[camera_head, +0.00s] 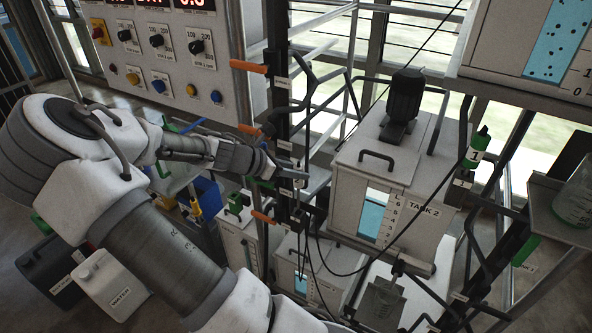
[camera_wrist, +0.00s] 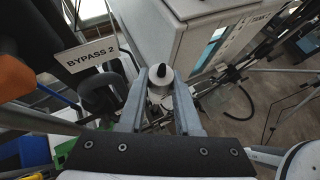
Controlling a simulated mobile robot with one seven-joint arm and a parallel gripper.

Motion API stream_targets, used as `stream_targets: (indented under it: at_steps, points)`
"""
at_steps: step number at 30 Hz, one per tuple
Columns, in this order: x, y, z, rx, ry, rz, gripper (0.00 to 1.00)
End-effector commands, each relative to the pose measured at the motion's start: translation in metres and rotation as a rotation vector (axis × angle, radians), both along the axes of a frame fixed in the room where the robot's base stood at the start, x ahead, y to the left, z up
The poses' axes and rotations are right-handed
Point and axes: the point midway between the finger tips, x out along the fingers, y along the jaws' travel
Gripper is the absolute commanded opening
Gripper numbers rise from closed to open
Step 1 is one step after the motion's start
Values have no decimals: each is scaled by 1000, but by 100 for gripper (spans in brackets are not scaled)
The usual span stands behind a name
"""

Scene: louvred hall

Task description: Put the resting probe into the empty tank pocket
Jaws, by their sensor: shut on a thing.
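My gripper (camera_head: 300,177) is in the middle of the head view, beside the dark upright post and left of the tank marked TANK 2 (camera_head: 346,205). In the wrist view its two long fingers (camera_wrist: 161,92) are shut on a pale round piece with a black tip (camera_wrist: 160,74), seen end-on. It looks like the probe, but its body is mostly hidden. A green and black probe marked 1 (camera_head: 477,148) stands upright in a holder on the right side of TANK 2. I cannot make out an empty pocket.
Orange levers (camera_head: 249,67) jut from the post close to my arm; a BYPASS 2 plate (camera_wrist: 92,57) is near the fingers. Dark cables (camera_head: 345,273) hang below the gripper. A control panel (camera_head: 165,50) stands at upper left. A shelf with a beaker (camera_head: 577,200) is at right.

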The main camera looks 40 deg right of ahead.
Motion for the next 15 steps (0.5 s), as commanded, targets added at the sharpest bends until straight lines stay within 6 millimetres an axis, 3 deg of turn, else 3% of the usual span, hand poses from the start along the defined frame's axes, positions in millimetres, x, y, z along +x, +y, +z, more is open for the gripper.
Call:
stream_targets:
  at_steps: [15]
  points:
    - [0,0,-4,0,0,0,0]
